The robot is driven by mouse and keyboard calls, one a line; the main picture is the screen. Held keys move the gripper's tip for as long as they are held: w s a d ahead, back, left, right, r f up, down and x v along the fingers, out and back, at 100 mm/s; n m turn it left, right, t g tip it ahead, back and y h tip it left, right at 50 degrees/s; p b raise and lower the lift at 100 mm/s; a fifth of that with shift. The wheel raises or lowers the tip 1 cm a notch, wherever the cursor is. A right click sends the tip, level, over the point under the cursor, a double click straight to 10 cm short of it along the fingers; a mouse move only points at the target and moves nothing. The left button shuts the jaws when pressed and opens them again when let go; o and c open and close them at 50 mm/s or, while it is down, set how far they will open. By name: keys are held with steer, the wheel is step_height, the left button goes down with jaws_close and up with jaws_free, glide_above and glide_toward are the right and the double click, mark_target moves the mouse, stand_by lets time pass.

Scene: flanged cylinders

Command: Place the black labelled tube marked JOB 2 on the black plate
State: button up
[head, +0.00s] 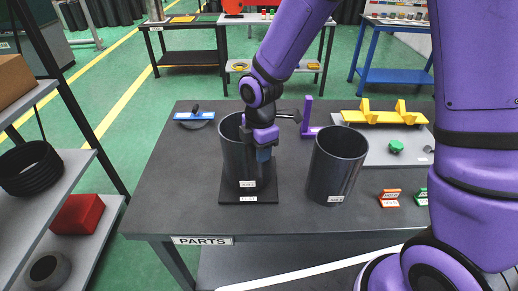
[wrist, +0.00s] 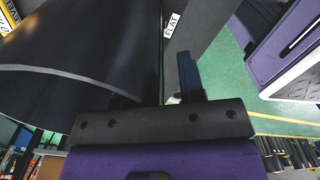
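Two black open-topped tubes stand in the head view. The left tube (head: 240,165) is upright on the black plate (head: 228,198); the right tube (head: 335,170) stands on the bare table. Each has a small white label low on its front, too small to read surely. My gripper (head: 264,150) is at the right rim of the left tube. In the wrist view that tube (wrist: 85,50) fills the left, and one finger (wrist: 190,75) is outside its wall with a slim gap. The other finger is mostly hidden by the tube. The gripper looks open around the wall.
The dark table (head: 180,215) also holds a yellow rack (head: 383,116), a green knob-like part (head: 396,146), a purple bracket (head: 307,118), a blue-handled tool (head: 195,117), and red and green small blocks (head: 389,198). A shelf (head: 60,210) stands at left. The table's left front is clear.

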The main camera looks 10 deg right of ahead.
step_height(320, 180, up, 11)
steer(key=shift+d+f, duration=0.1)
steer(key=shift+d, duration=0.05)
stand_by(0.5)
